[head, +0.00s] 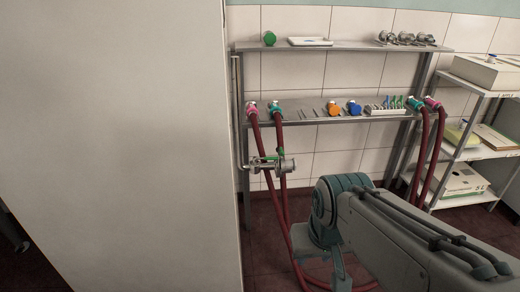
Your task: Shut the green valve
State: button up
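My gripper is not in view.
A large pale wall or cabinet side (120,140) fills the left. The lower shelf (300,112) holds hose couplings, tools, and orange and blue items. The upper shelf (350,46) holds metal fittings. A white rack (470,150) with boxes stands right.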

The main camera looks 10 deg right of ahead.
aim_at(255, 159)
jog(key=z, duration=0.15)
jog(key=i, duration=1.05)
jog(key=u, duration=0.15)
